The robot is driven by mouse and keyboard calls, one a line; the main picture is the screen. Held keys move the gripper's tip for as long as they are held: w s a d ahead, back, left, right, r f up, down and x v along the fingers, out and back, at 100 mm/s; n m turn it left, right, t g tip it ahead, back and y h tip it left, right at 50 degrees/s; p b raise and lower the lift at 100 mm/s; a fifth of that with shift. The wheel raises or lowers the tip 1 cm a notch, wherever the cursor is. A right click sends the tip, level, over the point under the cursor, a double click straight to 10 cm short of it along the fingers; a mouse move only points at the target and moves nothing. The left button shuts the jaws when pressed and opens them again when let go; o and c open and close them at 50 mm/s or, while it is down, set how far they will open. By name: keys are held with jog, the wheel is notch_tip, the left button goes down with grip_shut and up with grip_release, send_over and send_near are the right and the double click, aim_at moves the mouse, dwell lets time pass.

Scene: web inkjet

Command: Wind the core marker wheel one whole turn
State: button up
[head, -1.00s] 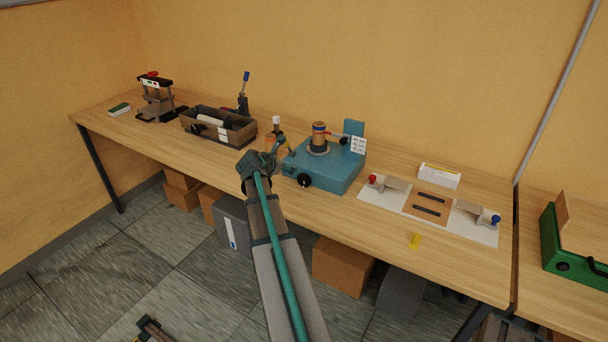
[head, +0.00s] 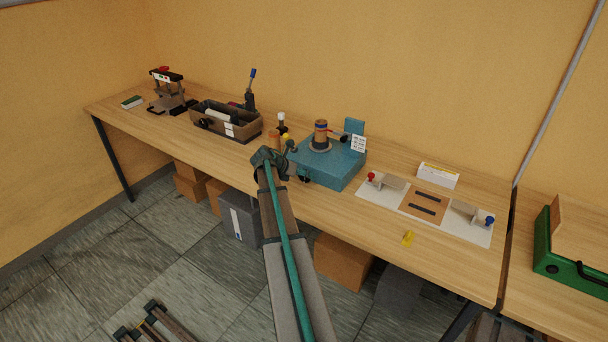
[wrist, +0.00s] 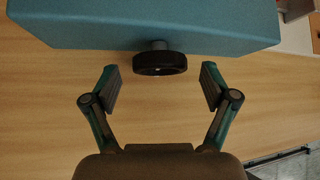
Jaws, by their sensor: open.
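The blue core marker box (head: 325,165) stands on the bench near its front edge. Its black wheel (head: 305,179) sticks out of the front face and is partly visible in the head view. In the wrist view the wheel (wrist: 160,65) is seen edge-on on a short grey shaft, below the blue box (wrist: 160,25). My gripper (wrist: 159,83) is open, with one finger on each side of the wheel and a gap at both sides. The fingertips are roughly level with the wheel and do not appear to touch it. In the head view my arm hides most of the fingers.
A dark open tray (head: 226,120) is to the left.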

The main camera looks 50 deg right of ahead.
jog(key=shift+x, duration=1.25)
jog(key=shift+c, duration=0.3)
jog(key=c, duration=1.1)
jog(key=m+t+b, duration=0.1)
jog(key=m+t, duration=0.1)
jog(key=t, duration=0.1)
jog(key=shift+s, duration=0.2)
jog(key=shift+w+m+t+b, duration=0.1)
jog(key=shift+m+t+b, duration=0.55)
jog(key=shift+t, duration=0.85)
